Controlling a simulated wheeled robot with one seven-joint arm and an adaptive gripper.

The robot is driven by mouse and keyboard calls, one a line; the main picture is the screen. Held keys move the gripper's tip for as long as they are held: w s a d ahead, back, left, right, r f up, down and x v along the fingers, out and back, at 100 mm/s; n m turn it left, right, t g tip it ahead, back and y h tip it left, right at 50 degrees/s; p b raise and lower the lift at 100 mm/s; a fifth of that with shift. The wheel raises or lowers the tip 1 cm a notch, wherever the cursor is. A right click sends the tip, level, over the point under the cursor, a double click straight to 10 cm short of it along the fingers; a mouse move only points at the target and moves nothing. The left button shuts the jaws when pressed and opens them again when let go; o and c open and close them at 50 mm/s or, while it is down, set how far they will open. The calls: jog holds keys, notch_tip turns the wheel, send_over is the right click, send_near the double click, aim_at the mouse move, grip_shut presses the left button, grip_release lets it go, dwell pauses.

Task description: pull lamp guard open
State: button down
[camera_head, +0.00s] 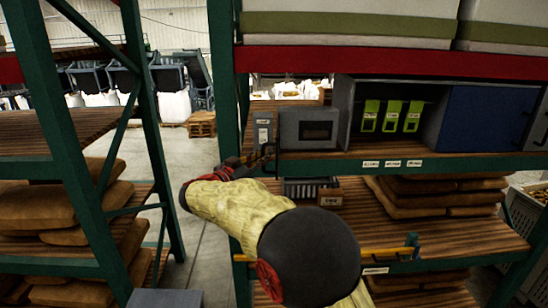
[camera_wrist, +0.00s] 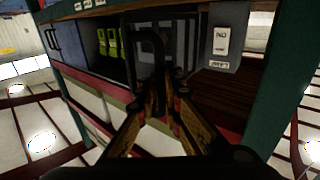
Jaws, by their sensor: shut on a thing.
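The lamp guard appears to be the grey box front with a dark window (camera_head: 295,128), on the upper wooden shelf in the head view. A black bar handle stands at its left edge; it also shows as a dark hooked bar (camera_wrist: 152,38) in the wrist view. My gripper (camera_head: 266,156) reaches this handle from the front left. In the wrist view my gripper's fingers (camera_wrist: 160,88) come together at the bar and are shut on it. The fingertips' contact is dark and partly hidden. Whether the guard stands ajar I cannot tell.
A small labelled grey panel (camera_head: 263,130) is close left of the guard, beside the green rack post (camera_head: 224,100). Green tags (camera_head: 391,115) hang in an open bay to the right, with a blue panel (camera_head: 482,120) beyond. A grey crate (camera_head: 306,188) sits below.

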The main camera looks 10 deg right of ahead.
jog(key=shift+w+a+m+g+h, duration=0.3)
jog(key=shift+w+a+g, duration=0.1)
jog(key=shift+a, duration=0.25)
jog(key=c, duration=2)
grip_release()
jog(key=shift+s+a, duration=0.1)
jog(key=shift+s, duration=0.05)
jog(key=v, duration=1.1)
jog(key=shift+s+a, duration=0.2)
jog(key=shift+a, duration=0.1)
